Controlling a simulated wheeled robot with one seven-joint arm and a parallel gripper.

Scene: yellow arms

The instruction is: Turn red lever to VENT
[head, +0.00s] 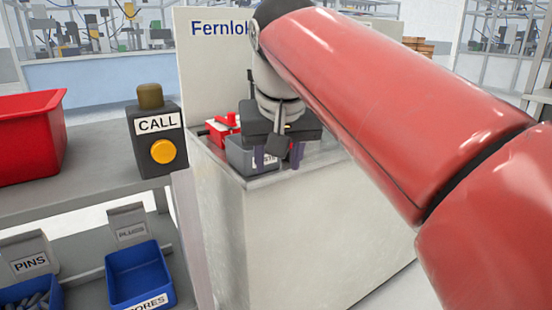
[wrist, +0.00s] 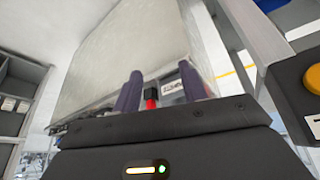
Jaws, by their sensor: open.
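A red part (head: 222,126), which looks like the red lever, sits by a grey box (head: 240,152) on top of the pale cabinet; its lower end and pointing direction are unclear. In the wrist view a small red piece (wrist: 151,103) with a dark top shows between my two fingers. My gripper (head: 277,162) is open, fingers pointing down over the right part of the box, with the red part to its left in the head view. The gripper also shows in the wrist view (wrist: 160,72). The box's label is mostly hidden and VENT cannot be read.
The cabinet (head: 300,235) has an upright back panel marked "Fernlok". Left of it, a CALL box (head: 157,140) with an orange button stands on a grey bench (head: 85,185) beside a red bin (head: 28,135). Blue bins (head: 138,272) sit on the shelf below.

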